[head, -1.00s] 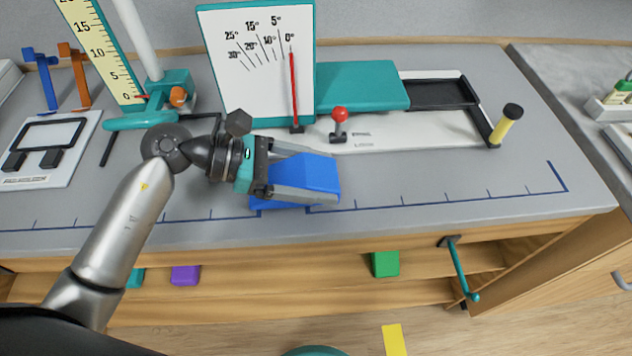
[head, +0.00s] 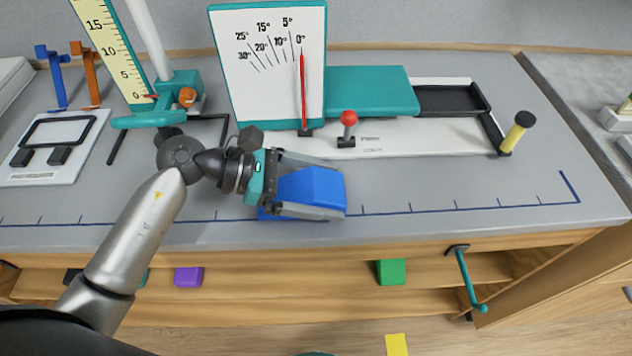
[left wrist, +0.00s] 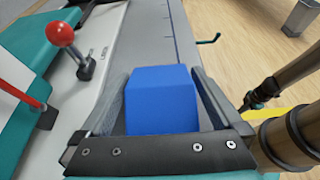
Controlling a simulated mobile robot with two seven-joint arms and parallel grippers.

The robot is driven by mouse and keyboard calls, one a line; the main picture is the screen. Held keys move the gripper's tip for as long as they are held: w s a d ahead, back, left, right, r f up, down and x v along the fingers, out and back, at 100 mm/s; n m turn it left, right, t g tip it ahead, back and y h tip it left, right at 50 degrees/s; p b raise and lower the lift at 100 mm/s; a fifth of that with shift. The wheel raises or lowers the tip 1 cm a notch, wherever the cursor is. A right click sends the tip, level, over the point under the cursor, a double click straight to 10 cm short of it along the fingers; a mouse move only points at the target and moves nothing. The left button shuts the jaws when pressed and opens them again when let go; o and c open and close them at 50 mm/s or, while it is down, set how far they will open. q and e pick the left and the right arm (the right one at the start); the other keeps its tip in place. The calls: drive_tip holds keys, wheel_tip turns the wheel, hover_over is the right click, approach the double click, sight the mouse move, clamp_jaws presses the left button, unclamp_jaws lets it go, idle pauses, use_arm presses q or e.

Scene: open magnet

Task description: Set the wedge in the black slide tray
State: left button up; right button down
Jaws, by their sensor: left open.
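The blue wedge (head: 312,187) rests on the grey bench in front of the white slide base. My left gripper (head: 342,190) is open, with one finger on each side of the wedge. The left wrist view also shows the wedge (left wrist: 162,100) between the two fingers; I cannot tell whether they touch it. The black slide tray (head: 450,100) is at the right end of the teal slide and looks empty.
A red-knobbed lever (head: 347,125) and the white angle board (head: 268,65) stand just behind the gripper. A yellow post with a black cap (head: 518,132) stands by the tray's front right. The bench right of the wedge is clear.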

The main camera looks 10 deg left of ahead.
use_arm(q)
drive_tip(key=shift+r, duration=0.15)
drive_tip(key=shift+a+r, duration=0.1)
drive_tip(key=shift+a, duration=0.1)
drive_tip(key=v, duration=1.1)
drive_tip(key=shift+s+a, duration=0.2)
drive_tip(key=shift+a, duration=0.05)
